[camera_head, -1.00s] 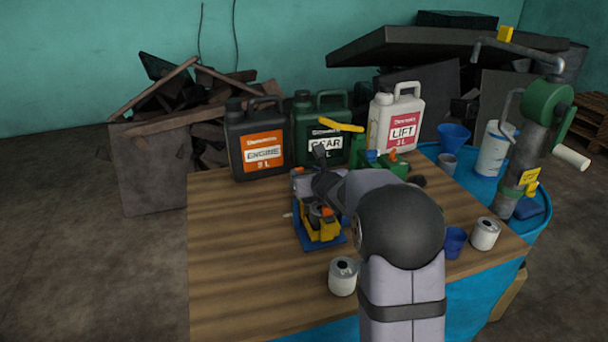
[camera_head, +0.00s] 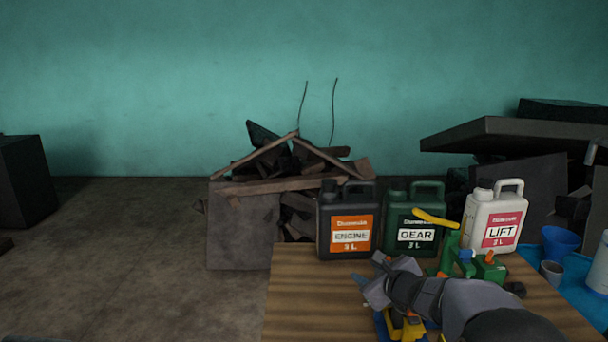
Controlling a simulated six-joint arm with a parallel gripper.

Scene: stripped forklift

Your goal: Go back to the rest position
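My arm reaches in from the lower right over the wooden table (camera_head: 310,300). My gripper (camera_head: 374,284) is at the arm's far end, above the table and in front of the black engine can. Its fingers are small and partly hidden, so I cannot tell whether it is open or shut. A yellow and blue part (camera_head: 408,328) sits on the table below the gripper, cut off by the bottom edge. A green device with a yellow lever (camera_head: 445,250) stands behind the arm.
Black ENGINE (camera_head: 347,215), green GEAR (camera_head: 412,218) and white LIFT (camera_head: 494,215) cans stand along the table's back edge. A blue funnel (camera_head: 560,242) and a grey cup (camera_head: 551,272) stand at the right. A scrap bin (camera_head: 243,230) is behind.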

